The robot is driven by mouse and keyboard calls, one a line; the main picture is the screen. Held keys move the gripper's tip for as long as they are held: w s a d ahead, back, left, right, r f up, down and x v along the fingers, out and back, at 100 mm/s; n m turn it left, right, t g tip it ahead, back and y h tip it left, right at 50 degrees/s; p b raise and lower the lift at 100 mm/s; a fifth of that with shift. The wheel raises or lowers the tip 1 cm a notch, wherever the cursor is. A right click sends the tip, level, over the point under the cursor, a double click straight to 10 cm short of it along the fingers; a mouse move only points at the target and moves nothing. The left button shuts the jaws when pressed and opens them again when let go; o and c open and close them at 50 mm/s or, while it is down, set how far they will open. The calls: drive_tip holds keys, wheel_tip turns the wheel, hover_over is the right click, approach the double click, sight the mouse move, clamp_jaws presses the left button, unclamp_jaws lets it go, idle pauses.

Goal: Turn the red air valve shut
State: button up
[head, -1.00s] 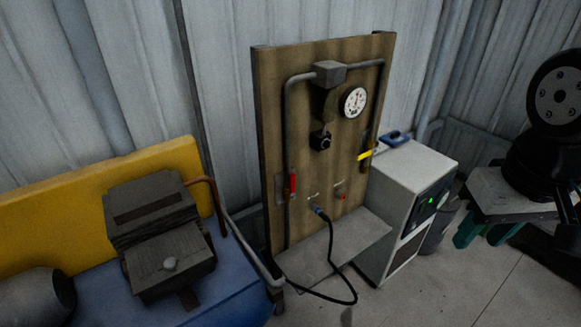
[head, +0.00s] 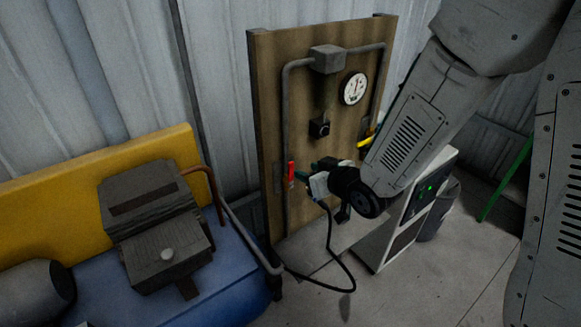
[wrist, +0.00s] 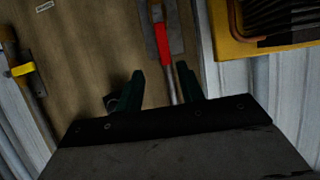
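The red air valve handle (head: 291,175) stands roughly upright, in line with the grey pipe at the lower left of the wooden board (head: 270,100). In the wrist view the red handle (wrist: 162,45) lies just beyond the fingertips, toward the right finger. My gripper (head: 312,170) is close to the right of the handle in the head view, with dark green fingers. In the wrist view my gripper (wrist: 160,70) is open, with a gap between its fingers and nothing held. Whether a finger touches the handle cannot be told.
A yellow handle (head: 368,138) is on the right pipe, partly behind my arm. A pressure gauge (head: 354,88) and a black knob (head: 319,128) are on the board. A black hose (head: 331,240) hangs below my gripper. A blue machine (head: 215,290) stands at left.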

sight(292, 167)
drive_tip(key=x, duration=0.8)
drive_tip(key=shift+s+a, duration=0.15)
drive_tip(key=shift+a, duration=0.25)
clamp_jaws()
